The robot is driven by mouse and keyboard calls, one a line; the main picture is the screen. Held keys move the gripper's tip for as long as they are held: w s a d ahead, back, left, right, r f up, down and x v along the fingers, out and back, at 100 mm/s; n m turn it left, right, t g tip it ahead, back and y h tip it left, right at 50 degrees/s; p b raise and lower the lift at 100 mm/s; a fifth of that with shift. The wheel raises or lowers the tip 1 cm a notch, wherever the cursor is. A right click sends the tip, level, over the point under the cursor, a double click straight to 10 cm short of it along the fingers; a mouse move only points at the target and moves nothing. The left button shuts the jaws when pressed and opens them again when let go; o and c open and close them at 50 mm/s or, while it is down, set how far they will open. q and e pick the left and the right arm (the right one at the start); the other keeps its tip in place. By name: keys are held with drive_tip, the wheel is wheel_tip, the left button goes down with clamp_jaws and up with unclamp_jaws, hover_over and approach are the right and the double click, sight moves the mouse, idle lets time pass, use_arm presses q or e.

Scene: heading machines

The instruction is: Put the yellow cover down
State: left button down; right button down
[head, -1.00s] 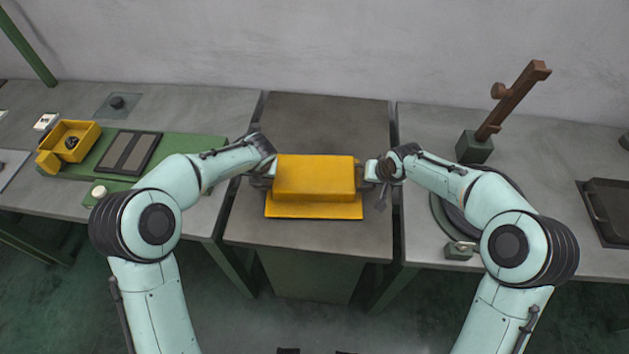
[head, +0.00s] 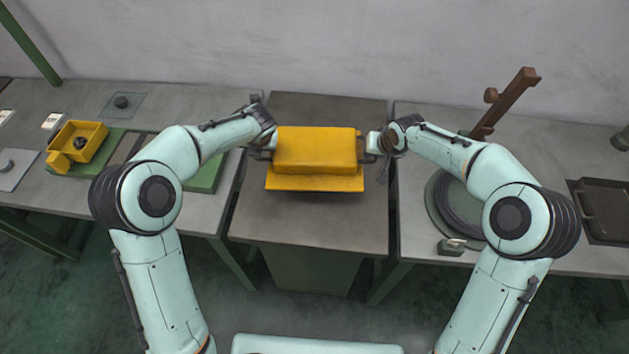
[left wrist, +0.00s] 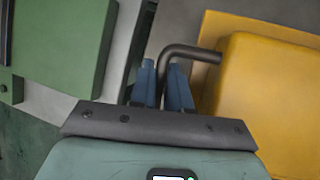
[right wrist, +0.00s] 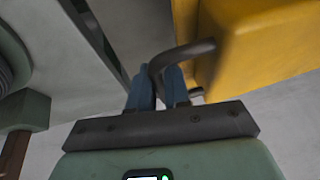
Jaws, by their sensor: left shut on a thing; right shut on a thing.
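The yellow cover (head: 315,150) is a box shape with a wide flange (head: 315,184) along its near side. It is between my two grippers, over the grey middle table (head: 310,225). A thin dark shadow shows under its near edge; the height of any gap is hard to tell. My left gripper (left wrist: 160,85) is shut on a bent dark handle (left wrist: 190,52) on the cover's left side. My right gripper (right wrist: 158,88) is shut on the matching handle (right wrist: 180,54) on its right side. The cover looks roughly level.
The right table holds a round grey disc (head: 440,205), a brown lever (head: 505,105) and a dark tray (head: 608,210). The middle table's near part is bare.

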use_arm(q)
drive_tip(key=shift+w+r, duration=0.1)
drive_tip(key=shift+w, duration=0.05)
use_arm(e)
drive_tip(key=shift+w+r, duration=0.1)
drive_tip(key=shift+w, duration=0.1)
drive_tip(key=shift+s, duration=0.1)
